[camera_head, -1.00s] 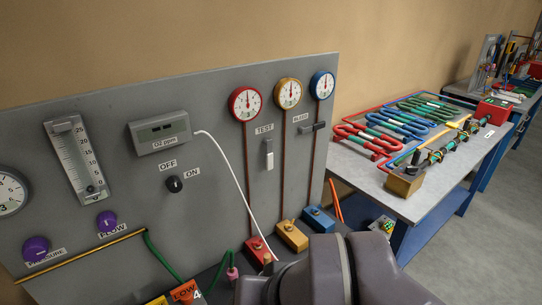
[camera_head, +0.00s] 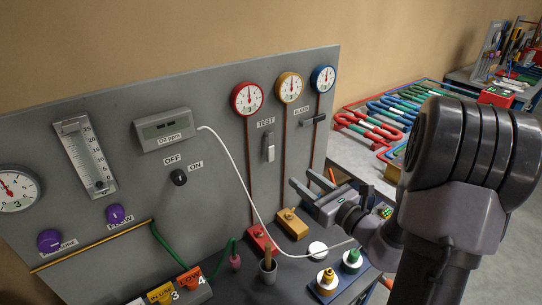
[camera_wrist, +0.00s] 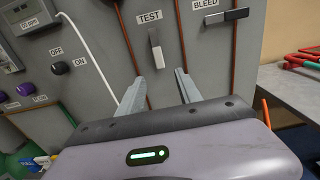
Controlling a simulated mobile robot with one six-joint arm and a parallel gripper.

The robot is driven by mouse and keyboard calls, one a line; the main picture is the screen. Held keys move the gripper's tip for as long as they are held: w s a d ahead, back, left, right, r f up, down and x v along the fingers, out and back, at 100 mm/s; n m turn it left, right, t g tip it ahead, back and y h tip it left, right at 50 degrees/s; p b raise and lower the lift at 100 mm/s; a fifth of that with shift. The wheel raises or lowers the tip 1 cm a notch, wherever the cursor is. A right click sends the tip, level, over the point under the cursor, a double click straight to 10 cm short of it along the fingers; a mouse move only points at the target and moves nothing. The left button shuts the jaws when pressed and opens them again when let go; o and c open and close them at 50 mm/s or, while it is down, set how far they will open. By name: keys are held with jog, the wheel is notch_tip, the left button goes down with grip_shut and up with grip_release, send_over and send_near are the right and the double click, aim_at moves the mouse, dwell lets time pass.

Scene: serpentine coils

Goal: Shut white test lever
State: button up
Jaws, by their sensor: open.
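The white test lever (camera_head: 269,148) is mounted on the grey panel under the TEST label (camera_head: 265,123) and points down. In the wrist view the lever (camera_wrist: 157,50) hangs below its label, a little ahead of the fingertips. My gripper (camera_head: 299,186) is open and empty, below and to the right of the lever in the head view. In the wrist view my gripper (camera_wrist: 161,80) has its two fingers on either side of the lever's line, with the lever's lower end near the gap between them. I cannot tell whether either finger touches it.
The black bleed lever (camera_head: 314,119) lies sideways to the right of the test lever. A white hose (camera_head: 240,180) hangs to the left. Red and yellow blocks (camera_head: 291,223) stand below. A table with coloured coils (camera_head: 384,118) is to the right.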

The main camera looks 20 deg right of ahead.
aim_at(272, 155)
jog(key=w+a, duration=0.1)
jog(key=w, duration=0.7)
jog(key=w+a, duration=0.1)
jog(key=w, duration=0.3)
jog(key=shift+w+a+b, duration=0.2)
jog(key=shift+a+b, duration=0.1)
jog(key=shift+a, duration=0.05)
grip_shut()
dwell(0.5)
